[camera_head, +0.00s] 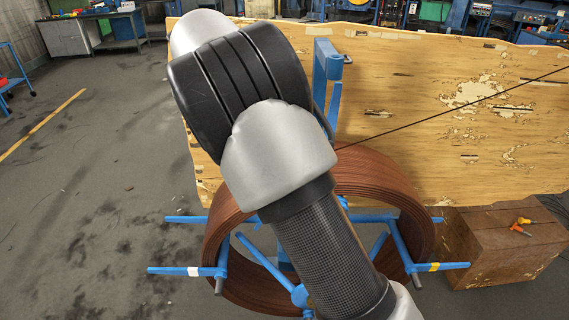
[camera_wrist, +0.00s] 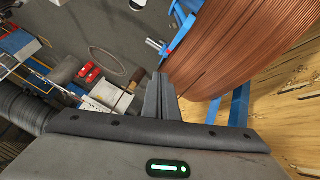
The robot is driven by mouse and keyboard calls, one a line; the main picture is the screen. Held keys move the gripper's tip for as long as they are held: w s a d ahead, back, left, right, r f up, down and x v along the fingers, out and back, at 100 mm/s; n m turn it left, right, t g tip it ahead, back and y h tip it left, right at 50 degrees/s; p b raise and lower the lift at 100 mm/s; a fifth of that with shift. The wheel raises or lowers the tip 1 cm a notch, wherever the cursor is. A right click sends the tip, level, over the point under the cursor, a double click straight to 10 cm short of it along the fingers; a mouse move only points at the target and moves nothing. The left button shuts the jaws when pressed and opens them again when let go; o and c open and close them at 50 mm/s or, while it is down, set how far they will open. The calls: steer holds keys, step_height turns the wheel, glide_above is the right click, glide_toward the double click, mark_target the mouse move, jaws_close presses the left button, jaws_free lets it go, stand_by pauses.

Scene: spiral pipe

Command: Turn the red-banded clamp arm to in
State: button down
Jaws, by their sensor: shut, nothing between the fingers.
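A large coil of reddish-brown pipe (camera_head: 385,178) sits on a blue frame with clamp arms sticking out around it. In the head view one clamp arm has a white band (camera_head: 195,271) and another has a yellow band (camera_head: 434,267). No red band is clear there; my arm covers the middle of the coil. In the wrist view a blue clamp arm (camera_wrist: 181,29) beside the coil (camera_wrist: 245,42) has a small reddish mark near its end, probably the red band. My gripper (camera_wrist: 160,82) is shut and empty, its fingertips just below that end in the picture; contact cannot be told.
A worn wooden board (camera_head: 450,100) lies behind the coil, with a blue post (camera_head: 327,65) before it. A brown box (camera_head: 505,245) with yellow-handled tools stands at right. Open floor (camera_head: 90,190) lies at left. A thin dark line crosses the board.

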steer(key=s+d+r+n+t+y, duration=0.2)
steer(key=s+d+n+t+y, duration=0.15)
steer(key=s+d+n, duration=0.45)
steer(key=s+d+r+n+t+y, duration=0.15)
steer(key=s+d+n+y, duration=0.3)
steer(key=s, duration=0.75)
steer(key=w+a+n+g+y+b, duration=0.25)
steer(key=w+y, duration=0.25)
steer(key=w, duration=1.4)
steer(key=shift+m+g, duration=0.45)
steer(key=shift+m, duration=0.05)
steer(key=x, duration=1.3)
steer(key=shift+s+a+f, duration=0.1)
steer(key=shift+a+f, duration=0.1)
steer(key=shift+f, duration=0.05)
